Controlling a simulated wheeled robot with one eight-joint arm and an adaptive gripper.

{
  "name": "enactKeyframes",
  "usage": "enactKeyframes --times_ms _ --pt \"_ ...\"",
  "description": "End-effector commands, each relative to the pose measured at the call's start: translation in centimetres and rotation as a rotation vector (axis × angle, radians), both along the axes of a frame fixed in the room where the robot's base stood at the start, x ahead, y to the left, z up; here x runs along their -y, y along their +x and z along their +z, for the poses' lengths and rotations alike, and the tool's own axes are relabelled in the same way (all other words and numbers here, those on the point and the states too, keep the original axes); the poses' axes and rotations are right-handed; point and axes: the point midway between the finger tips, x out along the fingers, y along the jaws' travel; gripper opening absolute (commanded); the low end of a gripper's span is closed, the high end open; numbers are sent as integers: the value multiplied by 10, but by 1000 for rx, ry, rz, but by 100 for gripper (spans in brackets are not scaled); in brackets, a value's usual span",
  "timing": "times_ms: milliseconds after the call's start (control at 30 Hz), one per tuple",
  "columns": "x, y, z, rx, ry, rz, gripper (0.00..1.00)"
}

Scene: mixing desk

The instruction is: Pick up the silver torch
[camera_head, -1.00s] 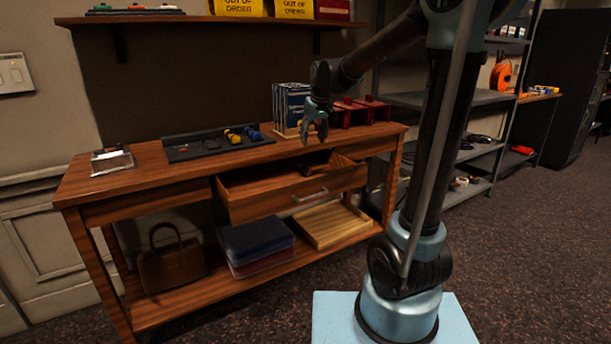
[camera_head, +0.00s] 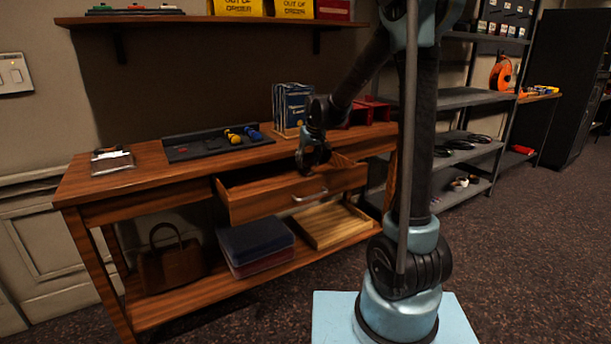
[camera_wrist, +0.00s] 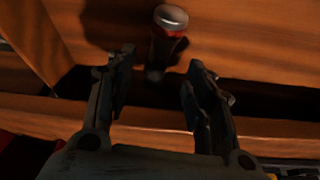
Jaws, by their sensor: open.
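The torch (camera_wrist: 167,42) shows in the wrist view inside the open drawer, with a silver round end, a red band and a darker body. It lies just beyond my gripper (camera_wrist: 157,82), roughly in line with the gap between the two fingers. The fingers are open with nothing held between them. In the head view my gripper (camera_head: 312,168) hangs down over the right part of the open drawer (camera_head: 262,207). The torch is not clearly visible in the head view, as the gripper and drawer wall hide that spot.
The desk (camera_head: 130,176) carries a black tray (camera_head: 195,150) with blue and yellow items. Blue books (camera_head: 293,103) and a red holder (camera_head: 372,110) stand behind my gripper. A shelf (camera_head: 235,20) hangs above. The drawer front with its handle (camera_head: 310,195) sticks out.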

Motion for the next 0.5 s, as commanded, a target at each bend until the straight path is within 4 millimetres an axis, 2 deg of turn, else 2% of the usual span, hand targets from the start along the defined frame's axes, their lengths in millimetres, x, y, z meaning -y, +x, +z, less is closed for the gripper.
enactKeyframes --times_ms 167,500 --pt "-2 5 -8 0 0 0 48" --pt "-8 20 -40 0 0 0 48"
